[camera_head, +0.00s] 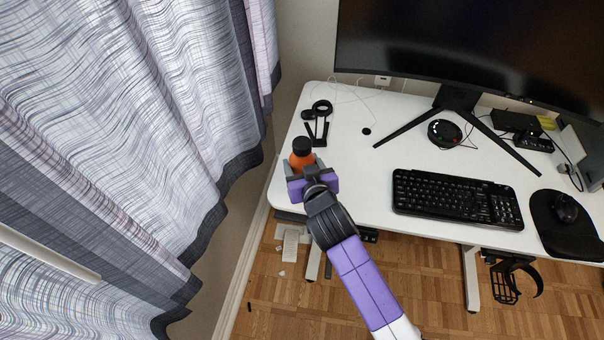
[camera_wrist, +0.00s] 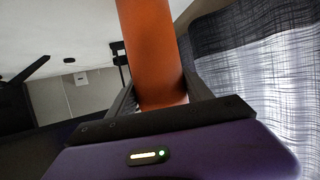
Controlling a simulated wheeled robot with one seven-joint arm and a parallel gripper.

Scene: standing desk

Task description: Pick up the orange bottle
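The orange bottle (camera_head: 301,161) with a black cap stands near the left edge of the white desk. My gripper (camera_head: 304,168) is right at it, with one finger on each side of the bottle. In the wrist view the orange body (camera_wrist: 152,55) fills the space between the two fingers (camera_wrist: 157,78). The fingers look spread, with narrow gaps beside the bottle near their bases. Contact at the fingertips cannot be made out. The bottle's cap is hidden in the wrist view.
The desk (camera_head: 360,155) carries a black keyboard (camera_head: 455,197), a mouse (camera_head: 565,207) and a large monitor (camera_head: 480,45). A black stand-like item (camera_head: 318,125) lies just behind the bottle. A curtain (camera_head: 130,120) hangs to the left. The desk right of the bottle is clear.

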